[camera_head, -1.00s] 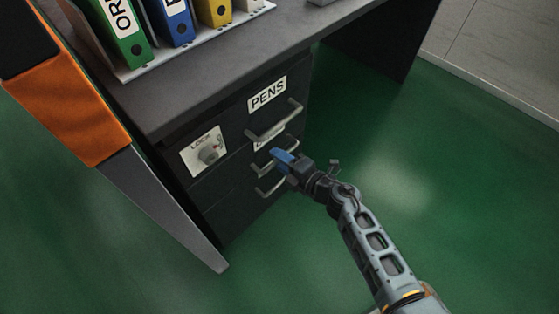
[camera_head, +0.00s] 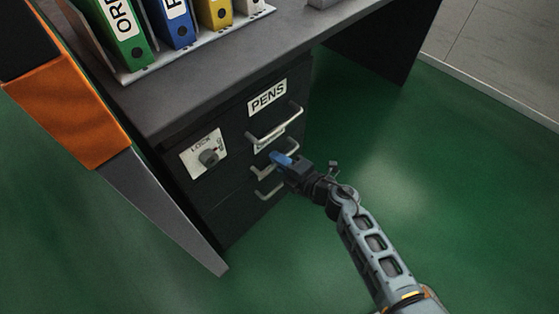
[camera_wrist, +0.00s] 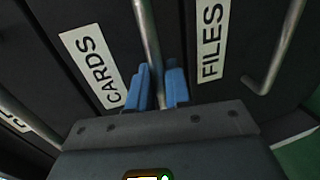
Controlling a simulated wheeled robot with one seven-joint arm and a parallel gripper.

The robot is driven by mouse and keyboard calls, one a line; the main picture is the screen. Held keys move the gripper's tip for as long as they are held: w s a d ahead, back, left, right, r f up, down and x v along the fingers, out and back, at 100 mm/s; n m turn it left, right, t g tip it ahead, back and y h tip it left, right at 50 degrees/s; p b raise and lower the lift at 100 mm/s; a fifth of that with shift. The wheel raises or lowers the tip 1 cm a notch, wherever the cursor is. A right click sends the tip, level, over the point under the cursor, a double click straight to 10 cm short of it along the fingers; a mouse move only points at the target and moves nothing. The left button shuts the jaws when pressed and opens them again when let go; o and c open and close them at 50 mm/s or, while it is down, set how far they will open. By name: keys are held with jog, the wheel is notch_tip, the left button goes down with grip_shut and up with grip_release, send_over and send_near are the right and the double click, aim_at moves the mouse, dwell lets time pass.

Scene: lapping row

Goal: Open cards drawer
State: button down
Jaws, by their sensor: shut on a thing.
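The cards drawer is the middle drawer of the dark cabinet. The gripper is shut on this handle. In the head view my gripper (camera_head: 282,159) reaches the handle from the right. The drawer front looks level with its neighbours.
The PENS drawer handle (camera_head: 274,122) is just above my gripper. The FILES label (camera_wrist: 212,38) and lower handle (camera_head: 270,186) are below. A LOCK plate with a knob (camera_head: 208,157) is left of the drawers. Green floor (camera_head: 450,200) is clear at right.

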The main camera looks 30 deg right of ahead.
jog(key=f+p+v, duration=0.2)
jog(key=v, duration=0.9)
jog(key=s+f+p+v, duration=0.1)
jog(key=f+p+v, duration=0.2)
jog(key=v, duration=0.9)
jog(key=shift+d, duration=0.2)
jog(key=shift+s, duration=0.1)
jog(key=c, duration=1.3)
grip_release()
jog(key=shift+o, duration=0.2)
jog(key=p+v, duration=0.1)
jog(key=v, duration=0.6)
jog(key=shift+s, duration=0.35)
jog(key=shift+d+r, duration=0.1)
jog(key=shift+r, duration=0.1)
